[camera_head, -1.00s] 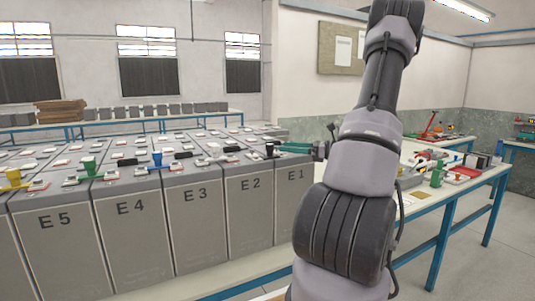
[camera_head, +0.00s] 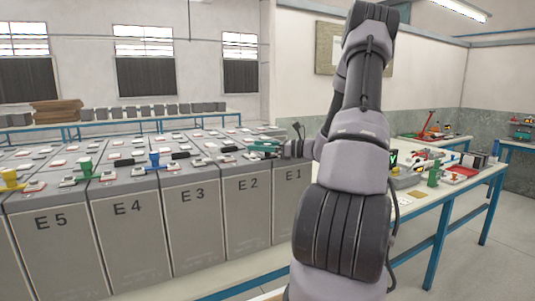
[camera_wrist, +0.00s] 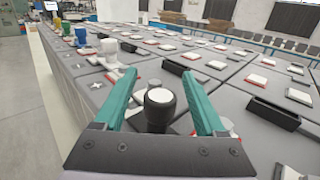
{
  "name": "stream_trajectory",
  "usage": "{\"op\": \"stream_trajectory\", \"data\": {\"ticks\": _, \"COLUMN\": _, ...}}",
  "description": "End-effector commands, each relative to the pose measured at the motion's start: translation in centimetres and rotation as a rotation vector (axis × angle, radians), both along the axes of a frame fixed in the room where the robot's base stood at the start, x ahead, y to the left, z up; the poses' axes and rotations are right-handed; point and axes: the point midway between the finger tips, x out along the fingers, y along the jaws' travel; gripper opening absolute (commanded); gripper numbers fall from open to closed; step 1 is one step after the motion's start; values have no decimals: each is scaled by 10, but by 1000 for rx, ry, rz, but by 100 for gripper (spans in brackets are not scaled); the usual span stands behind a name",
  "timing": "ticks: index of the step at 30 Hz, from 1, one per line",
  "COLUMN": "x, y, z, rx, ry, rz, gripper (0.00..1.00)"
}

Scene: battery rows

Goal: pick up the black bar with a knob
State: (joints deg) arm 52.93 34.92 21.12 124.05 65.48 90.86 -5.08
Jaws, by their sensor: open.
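The black bar with a knob stands on the battery tops; in the wrist view its round black knob (camera_wrist: 160,103), with a pale top, shows between my fingers. The bar under the knob is mostly hidden by my gripper. My gripper (camera_wrist: 160,78) is open, with one green finger on each side of the knob; I cannot tell whether either finger touches it. In the head view my gripper (camera_head: 262,148) is low over the top of the battery marked E 2, and it hides the knob there.
Plain black bars (camera_wrist: 272,112) lie on nearby batteries. Blue (camera_head: 154,158), green (camera_head: 86,166) and yellow (camera_head: 11,178) knobs stand along the front row to the left. A blue-framed table (camera_head: 445,200) with tools stands at the right.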

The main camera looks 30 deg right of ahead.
Motion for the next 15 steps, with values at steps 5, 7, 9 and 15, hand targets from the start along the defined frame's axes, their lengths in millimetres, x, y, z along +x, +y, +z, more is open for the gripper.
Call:
{"op": "stream_trajectory", "data": {"ticks": 5, "x": 0, "y": 0, "z": 0, "rx": 0, "ry": 0, "rz": 0, "gripper": 19}}
{"op": "stream_trajectory", "data": {"ticks": 7, "x": 0, "y": 0, "z": 0, "rx": 0, "ry": 0, "rz": 0, "gripper": 0}}
{"op": "stream_trajectory", "data": {"ticks": 9, "x": 0, "y": 0, "z": 0, "rx": -1, "ry": -1, "rz": 0, "gripper": 0}}
{"op": "stream_trajectory", "data": {"ticks": 15, "x": 0, "y": 0, "z": 1, "rx": -1, "ry": -1, "rz": 0, "gripper": 0}}
